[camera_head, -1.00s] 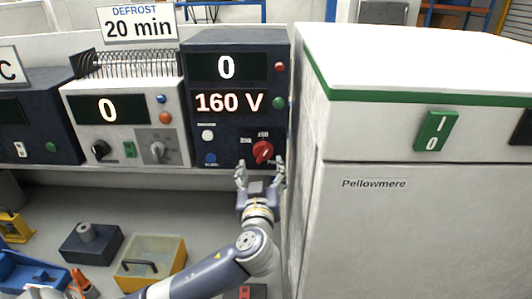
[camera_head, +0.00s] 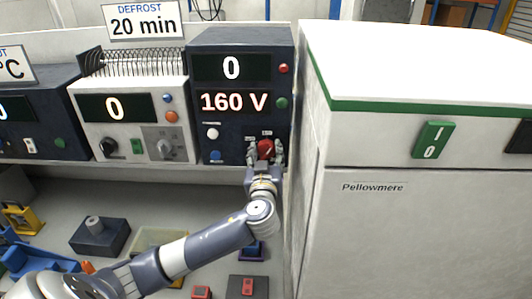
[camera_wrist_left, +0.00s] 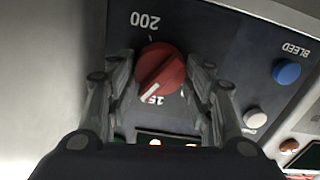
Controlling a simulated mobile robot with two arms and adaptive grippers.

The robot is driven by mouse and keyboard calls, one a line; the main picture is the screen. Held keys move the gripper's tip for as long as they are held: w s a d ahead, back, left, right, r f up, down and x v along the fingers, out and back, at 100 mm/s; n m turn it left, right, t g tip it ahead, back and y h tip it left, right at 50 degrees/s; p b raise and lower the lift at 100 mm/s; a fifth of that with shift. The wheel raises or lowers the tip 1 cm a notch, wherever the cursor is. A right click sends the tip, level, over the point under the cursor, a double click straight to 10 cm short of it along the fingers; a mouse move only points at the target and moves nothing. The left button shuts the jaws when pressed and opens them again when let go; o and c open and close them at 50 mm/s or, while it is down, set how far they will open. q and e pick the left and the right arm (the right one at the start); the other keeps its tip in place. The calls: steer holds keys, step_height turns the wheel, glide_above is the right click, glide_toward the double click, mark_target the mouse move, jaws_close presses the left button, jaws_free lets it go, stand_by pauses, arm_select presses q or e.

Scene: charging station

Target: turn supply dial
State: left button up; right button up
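The supply dial is a red round knob (camera_head: 265,148) low on the right of the dark panel (camera_head: 206,125), whose displays read 0 and 160 V. My left gripper (camera_head: 265,155) is at the dial, with one finger on each side of it. In the left wrist view the dial (camera_wrist_left: 160,72) sits between the two spread fingers (camera_wrist_left: 158,80), with a narrow gap visible at each side. Its white pointer line aims at the lower left there, near a partly hidden "15" mark; a "200" mark is opposite. My right gripper is not in view.
A white cabinet (camera_head: 420,230) with a green switch (camera_head: 432,140) stands close to the right of the panel. A green button (camera_head: 282,103), a white button (camera_head: 212,133) and a blue button (camera_head: 215,156) are near the dial. A white unit (camera_head: 126,117) stands to the left.

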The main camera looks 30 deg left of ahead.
arm_select(q)
steer(key=c, duration=0.3)
steer(key=shift+f+b, duration=0.1)
steer(key=shift+b, duration=0.3)
steer(key=shift+f+m+b, duration=0.15)
steer(key=shift+m+b, duration=0.25)
steer(key=shift+b, duration=0.35)
steer(key=shift+m+b, duration=0.4)
steer(key=shift+b, duration=0.2)
steer(key=shift+r+m, duration=0.25)
steer(key=shift+m, duration=1.75)
steer(key=shift+d, duration=0.1)
